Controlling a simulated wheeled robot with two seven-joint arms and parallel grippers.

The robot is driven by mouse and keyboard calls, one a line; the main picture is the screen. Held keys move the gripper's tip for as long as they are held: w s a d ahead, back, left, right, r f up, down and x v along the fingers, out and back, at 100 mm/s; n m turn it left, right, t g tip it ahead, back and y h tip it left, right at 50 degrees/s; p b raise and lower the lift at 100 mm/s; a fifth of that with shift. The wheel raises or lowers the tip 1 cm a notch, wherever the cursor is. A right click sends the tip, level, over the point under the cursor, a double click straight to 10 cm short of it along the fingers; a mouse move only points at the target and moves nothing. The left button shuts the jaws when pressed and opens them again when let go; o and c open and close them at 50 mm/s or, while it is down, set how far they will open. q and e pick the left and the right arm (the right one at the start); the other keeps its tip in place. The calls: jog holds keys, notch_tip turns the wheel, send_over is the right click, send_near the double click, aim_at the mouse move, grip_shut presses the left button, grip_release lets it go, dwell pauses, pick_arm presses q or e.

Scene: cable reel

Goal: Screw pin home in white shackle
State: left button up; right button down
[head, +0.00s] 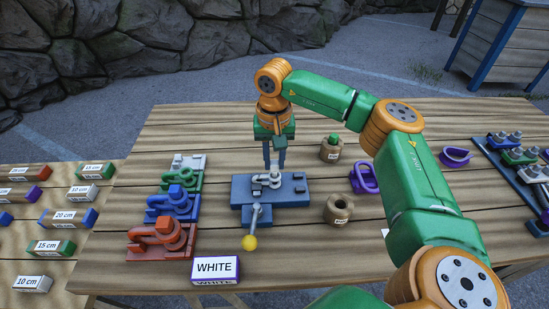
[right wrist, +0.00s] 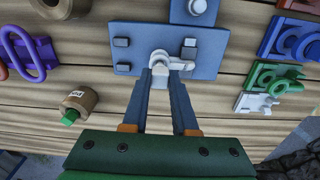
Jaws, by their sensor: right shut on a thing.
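The white shackle (head: 262,181) lies on a blue fixture plate (head: 293,199); it also shows in the right wrist view (right wrist: 158,60). A light grey pin end (right wrist: 180,64) sticks out to the right of the shackle there. My right gripper (head: 275,167) reaches down from above with its fingers at the far side of the shackle. Its fingertips (right wrist: 167,72) are close together and shut on the pin, partly hiding it. How deep the pin sits in the shackle cannot be told. My left gripper is not in view.
A lever with a yellow knob (head: 249,242) projects from the fixture's front. A WHITE sign (head: 215,267) stands in front. Coloured shackle holders (head: 173,204) line the left. Bare table lies front right.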

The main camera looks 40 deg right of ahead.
jog(key=shift+f+b, duration=0.3)
jog(key=shift+f, duration=0.3)
dwell(0.3)
